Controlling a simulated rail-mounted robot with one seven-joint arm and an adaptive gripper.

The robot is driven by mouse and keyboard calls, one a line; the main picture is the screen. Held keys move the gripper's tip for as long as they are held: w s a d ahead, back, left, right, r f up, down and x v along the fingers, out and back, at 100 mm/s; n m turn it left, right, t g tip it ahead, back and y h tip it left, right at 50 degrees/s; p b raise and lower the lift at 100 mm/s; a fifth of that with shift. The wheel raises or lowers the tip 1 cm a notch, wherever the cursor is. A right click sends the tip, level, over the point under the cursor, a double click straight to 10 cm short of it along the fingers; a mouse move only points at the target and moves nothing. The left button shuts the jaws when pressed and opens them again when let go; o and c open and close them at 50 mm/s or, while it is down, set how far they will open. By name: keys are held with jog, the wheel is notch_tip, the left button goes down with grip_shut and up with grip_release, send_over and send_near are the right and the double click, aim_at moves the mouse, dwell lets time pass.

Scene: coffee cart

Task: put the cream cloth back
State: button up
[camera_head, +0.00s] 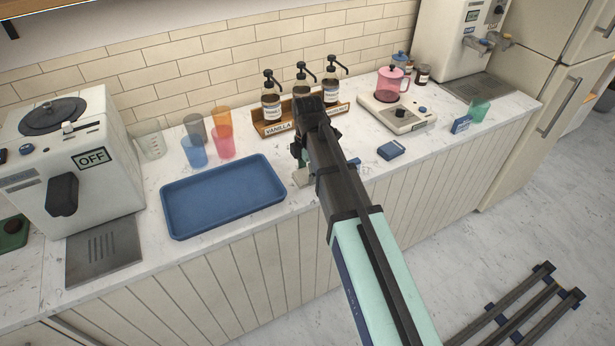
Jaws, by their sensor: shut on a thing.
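My gripper (299,159) points down over the counter, just right of the blue tray and in front of the syrup rack. It is shut on a small pale piece that looks like the cream cloth (301,178). Only a little of the cloth shows below the fingers; my arm hides the rest. I cannot tell whether the cloth touches the counter.
A blue tray (222,195) lies empty at left, with several coloured cups (222,141) behind it. A syrup rack (275,128) with pump bottles stands behind my gripper. A scale (397,113) bears a pink pitcher (390,85).

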aim_at(307, 173)
jog(key=shift+f, duration=1.4)
jog(key=shift+f, duration=0.1)
jog(key=o, duration=1)
notch_tip(307, 173, up, 12)
jog(key=shift+r+b, duration=0.15)
jog(key=shift+b, duration=0.85)
